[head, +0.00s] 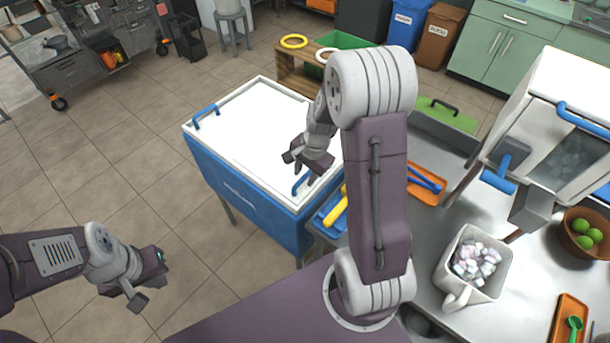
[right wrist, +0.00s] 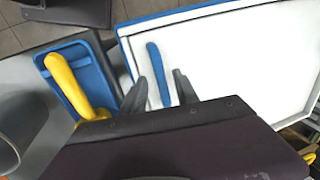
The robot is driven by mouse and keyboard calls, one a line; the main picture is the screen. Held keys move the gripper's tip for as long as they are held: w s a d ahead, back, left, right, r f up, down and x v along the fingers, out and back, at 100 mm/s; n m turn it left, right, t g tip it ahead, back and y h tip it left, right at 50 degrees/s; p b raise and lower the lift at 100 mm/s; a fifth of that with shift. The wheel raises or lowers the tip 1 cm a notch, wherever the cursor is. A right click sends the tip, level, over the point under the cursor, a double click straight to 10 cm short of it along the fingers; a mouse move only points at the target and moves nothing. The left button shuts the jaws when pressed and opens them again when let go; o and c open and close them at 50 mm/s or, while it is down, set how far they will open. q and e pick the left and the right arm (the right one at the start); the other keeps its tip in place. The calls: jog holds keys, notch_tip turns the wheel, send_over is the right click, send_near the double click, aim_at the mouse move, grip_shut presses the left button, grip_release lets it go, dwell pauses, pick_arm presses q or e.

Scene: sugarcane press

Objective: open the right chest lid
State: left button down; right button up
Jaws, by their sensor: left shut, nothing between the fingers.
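The blue chest (head: 225,180) has a flat white top, which lies shut. One blue handle (head: 207,115) is at its left end. The right lid (head: 285,160) has another blue handle (head: 300,186) near its front edge; this handle also shows in the right wrist view (right wrist: 155,62). My right gripper (head: 301,167) is open over this handle. In the right wrist view its fingers (right wrist: 160,85) appear on either side of the handle, not closed on it. My right arm hides the chest's right end. My left gripper (head: 148,290) is shut and empty, away from the chest at lower left.
A metal counter (head: 425,225) stands right of the chest, with a blue tray (head: 331,222) holding a yellow-handled tool (head: 337,207), and a white pitcher (head: 447,275) of ice. A wooden stand (head: 290,80) is behind the chest. The floor at left is clear.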

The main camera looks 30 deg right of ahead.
jog(key=shift+w+f, duration=0.15)
grip_shut()
dwell(1.4)
